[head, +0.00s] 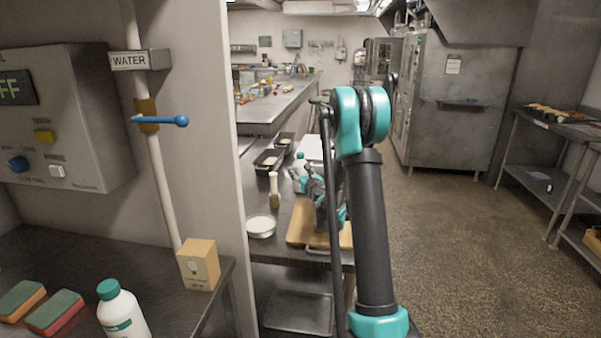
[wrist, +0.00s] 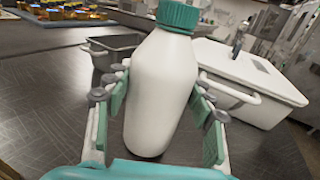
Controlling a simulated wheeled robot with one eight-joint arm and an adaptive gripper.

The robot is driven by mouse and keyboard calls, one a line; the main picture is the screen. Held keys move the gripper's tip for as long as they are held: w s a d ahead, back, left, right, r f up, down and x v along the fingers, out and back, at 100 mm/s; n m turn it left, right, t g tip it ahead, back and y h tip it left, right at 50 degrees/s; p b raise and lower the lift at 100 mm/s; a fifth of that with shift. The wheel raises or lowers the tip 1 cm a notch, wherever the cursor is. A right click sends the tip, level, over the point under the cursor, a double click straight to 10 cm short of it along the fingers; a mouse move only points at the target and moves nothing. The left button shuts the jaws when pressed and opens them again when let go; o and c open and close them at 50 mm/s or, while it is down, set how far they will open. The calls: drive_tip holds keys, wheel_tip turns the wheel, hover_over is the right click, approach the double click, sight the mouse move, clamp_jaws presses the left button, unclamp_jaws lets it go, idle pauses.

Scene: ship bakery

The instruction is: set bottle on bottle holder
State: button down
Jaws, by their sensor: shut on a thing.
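A white bottle (wrist: 163,90) with a green cap stands between the finger pads of my gripper (wrist: 160,100) in the wrist view. My gripper is shut on its body. The bottle looks about upright over the dark counter; I cannot tell whether its base touches. In the head view the bottle (head: 299,166) shows small behind my gripper (head: 308,181), partly hidden by it. A second white bottle (head: 122,314) with a green cap stands at the lower left. I cannot pick out a bottle holder for certain.
A white lidded container (wrist: 252,85) is right of the bottle and a dark pan (wrist: 101,58) behind it to the left. In the head view, a wooden board (head: 300,233) and a white round dish (head: 261,226) lie on the near counter. A wall edge (head: 215,130) stands left of the arm.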

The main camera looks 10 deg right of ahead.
drive_tip(key=shift+f, duration=0.1)
drive_tip(key=c, duration=0.7)
unclamp_jaws()
drive_tip(key=shift+o, duration=0.6)
drive_tip(key=shift+s, duration=0.1)
